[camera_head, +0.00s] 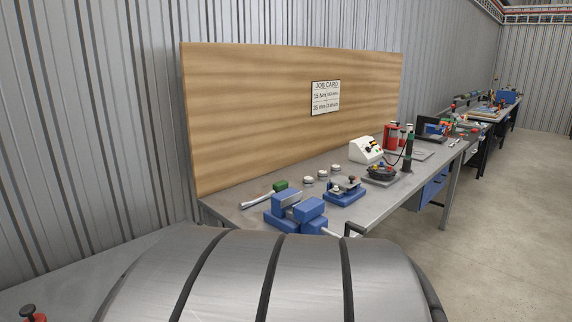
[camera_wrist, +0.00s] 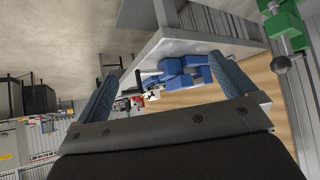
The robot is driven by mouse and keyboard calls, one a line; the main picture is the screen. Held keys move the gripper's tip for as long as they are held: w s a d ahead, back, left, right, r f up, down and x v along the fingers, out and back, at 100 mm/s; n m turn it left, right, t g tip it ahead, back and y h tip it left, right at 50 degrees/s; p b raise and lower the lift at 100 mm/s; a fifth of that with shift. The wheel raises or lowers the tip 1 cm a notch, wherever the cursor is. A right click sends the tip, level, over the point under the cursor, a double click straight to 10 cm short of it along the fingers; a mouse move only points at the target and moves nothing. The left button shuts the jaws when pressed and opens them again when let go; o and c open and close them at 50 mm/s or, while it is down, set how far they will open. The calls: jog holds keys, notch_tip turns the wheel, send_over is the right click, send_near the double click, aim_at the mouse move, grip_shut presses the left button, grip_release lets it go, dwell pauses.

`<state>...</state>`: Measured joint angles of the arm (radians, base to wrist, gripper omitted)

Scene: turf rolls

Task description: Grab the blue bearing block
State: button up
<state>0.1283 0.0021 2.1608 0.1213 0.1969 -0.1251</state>
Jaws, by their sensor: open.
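Two blue things stand on the grey workbench (camera_head: 385,183) in the head view. One is a vise-like blue block pair (camera_head: 309,208) at the near end. The other is a low blue base (camera_head: 345,196) with a grey plate and small knobs on top, just behind it to the right. I cannot tell for sure which is the bearing block. In the wrist view, blue blocks (camera_wrist: 174,68) show small between the fingers, some distance beyond them. My gripper (camera_wrist: 164,72) is open and empty, with its two blue-grey fingers wide apart. I cannot make it out in the head view.
A green-handled tool (camera_head: 280,185) and several small white-topped discs (camera_head: 308,181) lie near the blue things. A white control box (camera_head: 366,149), a dark round device (camera_head: 382,173) and a red unit (camera_head: 391,136) stand farther right. A wooden backboard (camera_head: 250,110) closes the bench's rear.

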jog(key=c, duration=1)
jog(key=shift+o, duration=0.2)
jog(key=w+a+n+g+y, duration=0.2)
jog(key=w+a+n+y, duration=0.15)
jog(key=a, duration=1.45)
jog(key=s+a+n+g, duration=0.1)
jog(key=s+a+g, duration=0.15)
jog(key=a, duration=0.75)
jog(key=s+a+n+g, duration=0.1)
jog(key=s+a, duration=0.2)
jog(key=a, duration=0.7)
jog(key=s+a+f+n+g+h, duration=0.25)
jog(key=s+a+n, duration=0.25)
jog(key=s+a, duration=2.2)
jog(key=shift+y, duration=0.4)
jog(key=f, duration=0.7)
jog(key=d+f, duration=0.1)
jog(key=f, duration=0.3)
jog(key=shift+s, duration=0.3)
jog(key=shift+w+f, duration=0.2)
jog(key=shift+f, duration=1.15)
jog(key=shift+w+f, duration=0.15)
jog(key=shift+f, duration=1.2)
